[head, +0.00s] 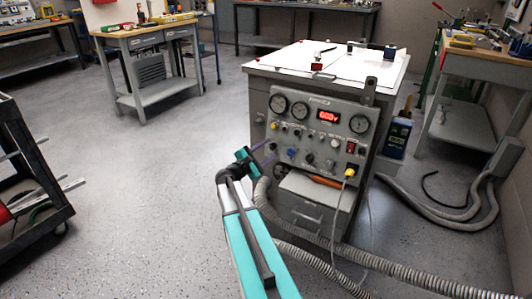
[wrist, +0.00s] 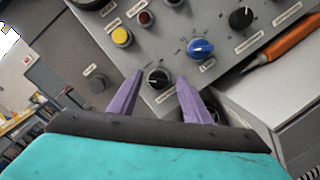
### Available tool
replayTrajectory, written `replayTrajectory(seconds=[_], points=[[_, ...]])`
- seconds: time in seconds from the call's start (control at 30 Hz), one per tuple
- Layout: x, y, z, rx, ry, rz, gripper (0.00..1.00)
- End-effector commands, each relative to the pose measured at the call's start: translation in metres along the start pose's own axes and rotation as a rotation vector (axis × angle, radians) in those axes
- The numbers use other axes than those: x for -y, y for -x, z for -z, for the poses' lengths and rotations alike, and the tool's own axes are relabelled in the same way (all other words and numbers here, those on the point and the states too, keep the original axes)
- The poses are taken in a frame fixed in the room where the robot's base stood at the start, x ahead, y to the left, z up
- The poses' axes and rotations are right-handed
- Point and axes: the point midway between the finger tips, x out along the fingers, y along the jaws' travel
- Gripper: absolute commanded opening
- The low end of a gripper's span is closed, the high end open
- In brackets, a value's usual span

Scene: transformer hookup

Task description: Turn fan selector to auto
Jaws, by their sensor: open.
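A grey control panel (head: 315,110) faces me on the front of a cabinet. In the wrist view a small black knob (wrist: 157,80) with a pale pointer line sits low on the panel. The labels are too small to read, so I cannot tell for sure which knob is the fan selector. My gripper (wrist: 160,75) is open, with one purple finger on either side of this black knob in the picture and gaps between. I cannot tell how far the tips are from the panel. In the head view my gripper (head: 262,146) is at the panel's lower left.
A blue knob (wrist: 200,48) is close to the right finger, with another black knob (wrist: 240,18) beyond. A yellow button (wrist: 121,36) is above left. An orange-handled tool (wrist: 285,42) lies below the panel. Thick grey hoses (head: 415,284) run across the floor.

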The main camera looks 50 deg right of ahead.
Motion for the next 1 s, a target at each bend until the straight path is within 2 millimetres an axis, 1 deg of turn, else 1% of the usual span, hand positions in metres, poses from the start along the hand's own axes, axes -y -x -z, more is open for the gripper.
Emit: replayTrajectory(seconds=[0.07, 0.17, 0.3, 0.33, 0.37, 0.4, 0.5, 0.6, 0.77, 1.0], points=[[0.000, 0.000, 0.000, 0.000, 0.000, 0.000, 0.44], [0.000, 0.000, 0.000, 0.000, 0.000, 0.000, 0.29], [0.001, 0.000, 0.000, 0.001, 0.000, 0.002, 0.05], [0.001, 0.000, 0.000, 0.001, 0.000, 0.002, 0.03], [0.001, 0.000, 0.000, 0.001, 0.000, 0.002, 0.03], [0.001, 0.015, 0.000, 0.000, 0.000, 0.001, 0.04], [0.002, 0.004, 0.000, 0.001, -0.004, 0.004, 0.03], [0.002, 0.000, 0.000, 0.003, -0.015, 0.007, 0.03], [0.003, -0.003, -0.001, 0.004, -0.057, 0.019, 0.03], [0.003, -0.004, -0.001, 0.007, -0.189, 0.053, 0.03]])
